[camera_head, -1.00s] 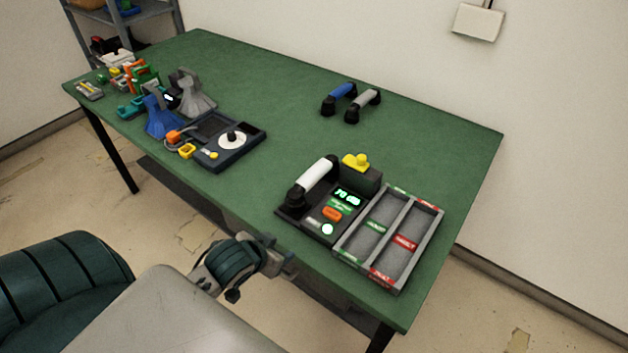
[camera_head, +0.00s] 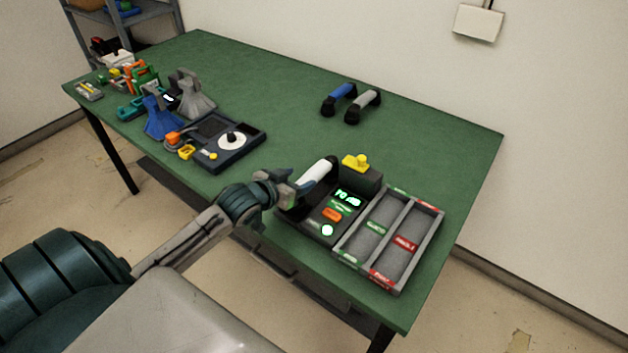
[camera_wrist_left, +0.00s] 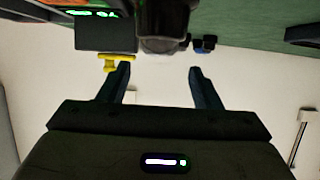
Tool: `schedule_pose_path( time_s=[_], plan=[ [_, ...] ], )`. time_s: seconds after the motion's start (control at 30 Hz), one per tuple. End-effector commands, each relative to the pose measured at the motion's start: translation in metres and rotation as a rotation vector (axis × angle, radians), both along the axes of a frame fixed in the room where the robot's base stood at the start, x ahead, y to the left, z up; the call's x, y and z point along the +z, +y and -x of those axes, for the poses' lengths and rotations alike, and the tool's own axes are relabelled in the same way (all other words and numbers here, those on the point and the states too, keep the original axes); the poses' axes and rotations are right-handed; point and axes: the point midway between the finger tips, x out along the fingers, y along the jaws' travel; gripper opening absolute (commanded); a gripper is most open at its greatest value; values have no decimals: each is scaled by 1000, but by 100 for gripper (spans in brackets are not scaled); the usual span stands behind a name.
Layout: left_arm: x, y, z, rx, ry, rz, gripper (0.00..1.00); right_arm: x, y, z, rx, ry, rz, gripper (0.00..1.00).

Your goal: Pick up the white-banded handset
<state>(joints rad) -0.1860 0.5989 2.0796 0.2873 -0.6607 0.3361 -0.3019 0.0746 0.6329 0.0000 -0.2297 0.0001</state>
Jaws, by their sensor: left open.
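The white-banded handset (camera_head: 317,172) lies on a dark phone base near the table's front edge. Its white grip and black far end show; its near end is partly hidden by my gripper. My left gripper (camera_head: 285,184) is open and empty, just left of the handset's near end. In the left wrist view the two fingers (camera_wrist_left: 160,80) stand apart, and a blurred dark end of the handset (camera_wrist_left: 163,20) shows above and between their tips. I cannot tell whether they touch it. My right gripper is not in view.
A divided grey tray (camera_head: 348,262) stands right of the base. A dark box with a yellow knob (camera_head: 356,161) is behind it. Blue (camera_head: 340,94) and grey (camera_head: 366,101) handsets lie farther back. A dark device with a white dial (camera_head: 232,140) stands left. The middle table is clear.

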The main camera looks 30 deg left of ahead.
Motion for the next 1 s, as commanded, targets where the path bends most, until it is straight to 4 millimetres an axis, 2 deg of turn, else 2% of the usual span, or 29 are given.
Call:
schedule_pose_path(
  time_s=[0.23, 0.53, 0.83, 0.87, 1.0],
  plan=[
    [-5, -3, -14, 0, 0, 3, 58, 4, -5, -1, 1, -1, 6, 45],
    [-20, -8, -49, 0, 0, 2, 58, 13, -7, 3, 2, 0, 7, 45],
    [-24, -8, -54, -2, 1, 0, 58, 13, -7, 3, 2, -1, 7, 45],
    [-24, -8, -54, -1, 1, -1, 54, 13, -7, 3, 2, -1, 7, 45],
    [-24, -8, -54, -1, 1, -1, 27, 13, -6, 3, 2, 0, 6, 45]
  ],
)
